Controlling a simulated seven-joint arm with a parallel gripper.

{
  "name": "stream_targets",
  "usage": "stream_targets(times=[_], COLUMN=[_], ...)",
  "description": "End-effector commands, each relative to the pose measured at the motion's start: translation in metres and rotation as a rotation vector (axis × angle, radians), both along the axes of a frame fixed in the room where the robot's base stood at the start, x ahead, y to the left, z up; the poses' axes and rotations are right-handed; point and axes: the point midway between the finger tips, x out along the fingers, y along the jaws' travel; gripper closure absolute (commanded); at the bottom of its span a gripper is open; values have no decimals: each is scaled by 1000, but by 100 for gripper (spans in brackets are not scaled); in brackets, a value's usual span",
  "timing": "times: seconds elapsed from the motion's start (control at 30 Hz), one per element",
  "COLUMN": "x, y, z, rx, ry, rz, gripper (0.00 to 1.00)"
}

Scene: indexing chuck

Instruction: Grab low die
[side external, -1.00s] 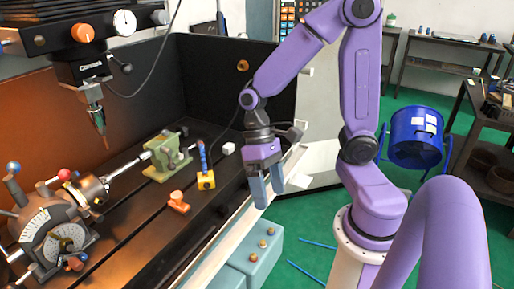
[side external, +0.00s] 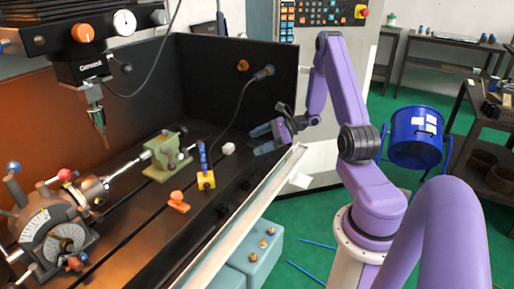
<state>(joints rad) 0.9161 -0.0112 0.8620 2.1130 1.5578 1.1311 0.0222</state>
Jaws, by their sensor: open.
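A small pale die (side external: 228,148) lies on the dark machine table toward the back, right of the green tailstock. My gripper (side external: 260,140) is to the right of the die, turned sideways with its fingers pointing left toward it. The fingers are spread open with nothing between them. A gap shows between the fingertips and the die. The die's markings are too small to tell.
A yellow block with a blue post (side external: 205,180) and an orange piece (side external: 178,202) stand nearer. The green tailstock (side external: 166,157) and indexing chuck (side external: 90,190) are to the left. A pale rail (side external: 235,235) edges the table. A dark panel rises behind.

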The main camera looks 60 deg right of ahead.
Motion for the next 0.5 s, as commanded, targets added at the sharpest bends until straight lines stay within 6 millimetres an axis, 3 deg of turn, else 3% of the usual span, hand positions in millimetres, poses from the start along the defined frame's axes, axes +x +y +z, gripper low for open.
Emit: stream_targets(times=[0.03, 0.2, 0.33, 0.5], x=[-8, -39, -59, -63], y=[-29, -102, -133, -145], z=[-11, -37, -49, -57], rx=[34, 113, 146, 159], ry=[6, 9, 6, 4], rz=[-124, -449, -595, -652], gripper=[12, 12, 12, 12])
